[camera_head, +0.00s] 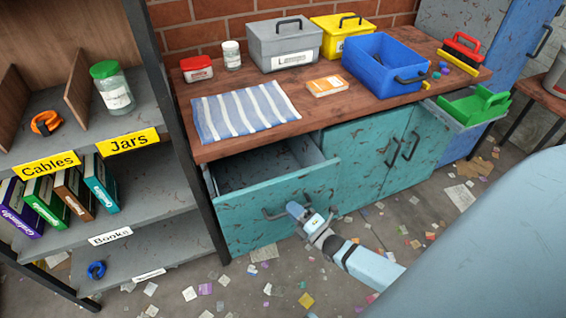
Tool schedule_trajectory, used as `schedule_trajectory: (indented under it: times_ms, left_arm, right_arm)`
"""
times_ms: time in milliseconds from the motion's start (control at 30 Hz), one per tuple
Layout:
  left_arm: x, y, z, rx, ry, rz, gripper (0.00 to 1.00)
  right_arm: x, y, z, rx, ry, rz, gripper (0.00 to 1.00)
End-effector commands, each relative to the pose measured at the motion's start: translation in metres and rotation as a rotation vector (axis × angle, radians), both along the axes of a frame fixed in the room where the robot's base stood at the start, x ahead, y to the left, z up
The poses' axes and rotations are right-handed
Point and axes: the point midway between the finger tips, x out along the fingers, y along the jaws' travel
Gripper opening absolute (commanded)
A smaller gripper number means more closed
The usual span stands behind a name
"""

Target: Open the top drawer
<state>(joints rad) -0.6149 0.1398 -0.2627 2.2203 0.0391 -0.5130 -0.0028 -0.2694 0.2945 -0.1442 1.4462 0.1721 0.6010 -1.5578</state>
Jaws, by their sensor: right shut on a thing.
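The top drawer (240,222) of the worn teal cabinet is pulled out below the wooden worktop, and its inside shows as an empty grey-teal space. Its dark bar handle (272,215) is on the drawer front, toward the right. My right gripper (297,211) is at the right part of this handle, shut on it, with my arm reaching in from the lower right. The fingertips are small and partly hide the handle. My left gripper is not in view.
Double cabinet doors (370,158) with handles are right of the drawer. A shelf unit (125,240) stands close on the left. The worktop (330,106) holds a striped cloth, toolboxes and a blue bin. Paper scraps litter the floor (250,290).

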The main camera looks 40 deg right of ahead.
Motion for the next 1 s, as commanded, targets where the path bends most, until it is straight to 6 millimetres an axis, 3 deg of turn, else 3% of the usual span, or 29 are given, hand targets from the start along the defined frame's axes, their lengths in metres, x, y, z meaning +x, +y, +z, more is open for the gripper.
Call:
schedule_trajectory:
  times_ms: [33, 200, 400, 600, 1000]
  left_arm:
    - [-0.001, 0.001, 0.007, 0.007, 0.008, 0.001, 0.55]
    - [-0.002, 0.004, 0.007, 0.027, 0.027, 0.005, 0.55]
    - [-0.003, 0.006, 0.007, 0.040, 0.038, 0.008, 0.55]
    - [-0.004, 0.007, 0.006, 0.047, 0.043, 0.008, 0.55]
    - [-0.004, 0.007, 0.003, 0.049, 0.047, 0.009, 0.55]
  right_arm:
    - [-0.016, 0.004, 0.005, 0.002, 0.004, -0.002, 0.00]
    - [-0.060, 0.014, 0.004, 0.002, 0.003, -0.002, 0.00]
    - [-0.094, 0.022, 0.002, 0.000, 0.000, -0.002, 0.00]
    - [-0.109, 0.025, 0.001, 0.000, -0.002, -0.001, 0.00]
    - [-0.110, 0.026, 0.000, 0.000, -0.002, -0.001, 0.00]
